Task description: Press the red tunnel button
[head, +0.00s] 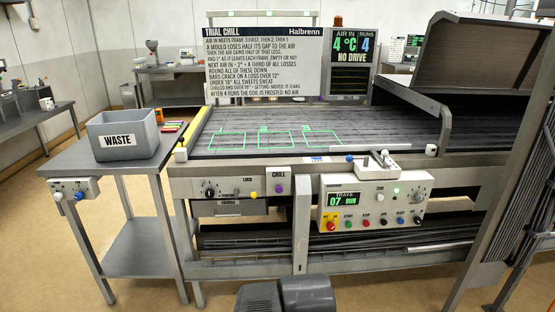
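A pale control panel (375,200) is fixed to the front of the grey tunnel machine (270,175), right of centre. It carries a row of small buttons below a green display. A large red button on a yellow base (331,225) is at its lower left. A smaller red button (366,223), with a label that looks like STOP, sits right of a green button (349,223). My gripper's fingers are not in view. Only a dark part of mine shows at the bottom edge, below and left of the panel and apart from it.
A grey WASTE bin (121,142) stands on a side table (75,160) at left. A raised grey hood (470,50) is at upper right. A grey post (301,225) stands in front of the machine, left of the panel. Tan floor is clear at lower left.

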